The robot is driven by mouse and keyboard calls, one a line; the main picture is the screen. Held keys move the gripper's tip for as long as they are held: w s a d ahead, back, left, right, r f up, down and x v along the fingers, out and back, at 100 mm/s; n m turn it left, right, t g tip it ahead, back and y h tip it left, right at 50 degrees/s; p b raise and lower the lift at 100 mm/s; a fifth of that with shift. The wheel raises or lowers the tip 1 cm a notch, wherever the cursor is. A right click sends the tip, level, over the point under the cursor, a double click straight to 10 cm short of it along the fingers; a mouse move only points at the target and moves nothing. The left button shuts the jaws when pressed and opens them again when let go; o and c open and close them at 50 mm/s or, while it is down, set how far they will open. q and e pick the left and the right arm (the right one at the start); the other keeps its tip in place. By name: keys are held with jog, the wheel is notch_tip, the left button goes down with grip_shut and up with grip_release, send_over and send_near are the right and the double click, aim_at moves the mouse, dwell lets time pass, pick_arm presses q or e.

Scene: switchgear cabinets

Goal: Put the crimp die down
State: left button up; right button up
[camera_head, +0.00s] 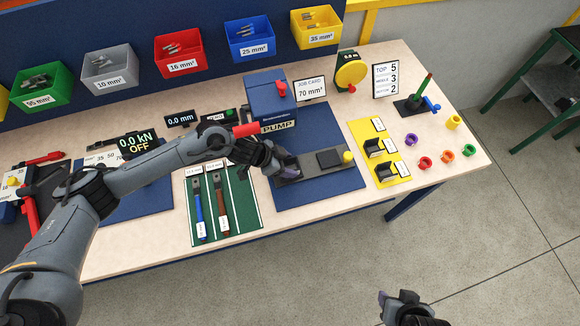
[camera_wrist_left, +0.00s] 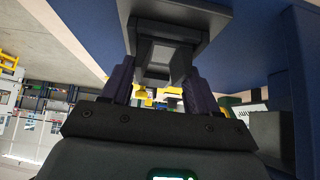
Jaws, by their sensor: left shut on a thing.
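My left gripper (camera_head: 284,168) is over the left part of a long dark grey plate (camera_head: 308,170) on the blue mat, in front of the pump. In the left wrist view its purple fingers (camera_wrist_left: 160,88) are shut on a dark grey block, the crimp die (camera_wrist_left: 163,52). The gripper and arm mostly hide the die in the head view, so I cannot tell whether it touches the plate. A yellow holder (camera_head: 362,132) to the right bears dark dies (camera_head: 383,170). My right gripper (camera_head: 400,308) is low in front of the table, away from everything; its opening is unclear.
The blue pump (camera_head: 268,98) stands behind the plate. A black square block (camera_head: 329,158) and yellow knob (camera_head: 347,157) are on the plate's right part. A green tray (camera_head: 240,205) with two cables lies to the left. Coloured rings (camera_head: 447,156) lie at the right.

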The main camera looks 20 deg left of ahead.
pick_arm(q)
jog(key=shift+c, duration=0.8)
jog(key=shift+r, duration=0.1)
